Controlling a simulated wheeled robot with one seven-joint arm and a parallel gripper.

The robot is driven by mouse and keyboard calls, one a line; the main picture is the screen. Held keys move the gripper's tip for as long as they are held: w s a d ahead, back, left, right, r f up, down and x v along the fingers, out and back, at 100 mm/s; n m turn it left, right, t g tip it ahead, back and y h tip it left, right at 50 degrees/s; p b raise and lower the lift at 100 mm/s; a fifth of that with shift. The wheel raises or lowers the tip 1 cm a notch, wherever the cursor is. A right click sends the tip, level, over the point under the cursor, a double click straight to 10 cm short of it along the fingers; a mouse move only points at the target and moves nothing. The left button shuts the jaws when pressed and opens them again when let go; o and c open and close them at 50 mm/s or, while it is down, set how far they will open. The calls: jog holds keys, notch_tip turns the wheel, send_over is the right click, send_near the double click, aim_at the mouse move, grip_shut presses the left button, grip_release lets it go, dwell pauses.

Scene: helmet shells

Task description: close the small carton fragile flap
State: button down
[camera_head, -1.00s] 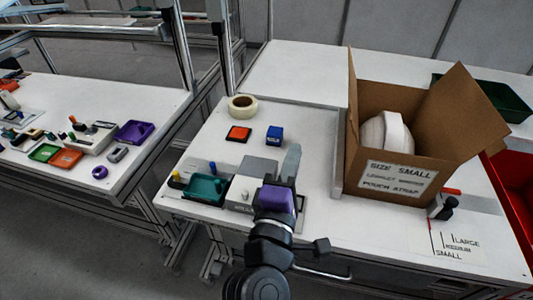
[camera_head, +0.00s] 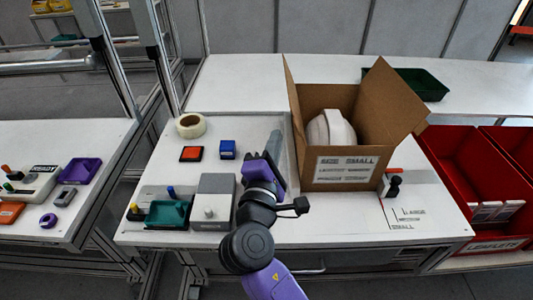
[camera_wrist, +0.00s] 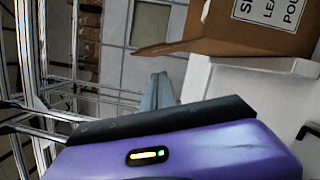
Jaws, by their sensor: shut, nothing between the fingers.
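The small carton (camera_head: 345,172) is a brown open box with a white label reading SIZE SMALL on its front. A white helmet shell (camera_head: 331,130) sits inside it. A flap stands up on its left side (camera_head: 292,95) and a wide flap (camera_head: 390,103) stands up and leans out on its right. I cannot read which flap is marked fragile. My gripper (camera_head: 274,143) is shut and empty, left of the carton and apart from it. The carton (camera_wrist: 265,38) also shows at the upper right of the wrist view, with a flap edge (camera_wrist: 165,47) pointing left.
A tape roll (camera_head: 190,125), red pad (camera_head: 191,154) and blue block (camera_head: 228,149) lie left of my gripper. A green tray (camera_head: 167,214) and a grey box (camera_head: 213,202) stand at the front left. Red bins (camera_head: 466,170) are at the right, a dark green crate (camera_head: 420,83) behind.

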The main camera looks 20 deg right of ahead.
jog(key=shift+s+d+r+p, duration=0.1)
jog(key=shift+s+d+r, duration=0.1)
jog(key=shift+d, duration=0.25)
jog(key=shift+s+d+r+p, duration=0.1)
jog(key=shift+s+d+r, duration=0.1)
jog(key=shift+d, duration=0.25)
jog(key=shift+s+d+r+p, duration=0.1)
jog(key=shift+s+d+r, duration=0.1)
jog(key=shift+d, duration=0.25)
jog(key=s+d+f+m+g+y, duration=0.1)
jog(key=s+d+f+m+y, duration=0.1)
jog(key=d+m, duration=0.4)
jog(key=s+d+f+m+y+p, duration=0.1)
jog(key=d+m, duration=0.5)
jog(key=m, duration=0.8)
jog(key=shift+s+d+f+g+y, duration=0.15)
jog(key=shift+s+f+g+y, duration=0.3)
jog(key=shift+y, duration=0.65)
jog(key=shift+r+p, duration=0.1)
jog(key=shift+p, duration=0.2)
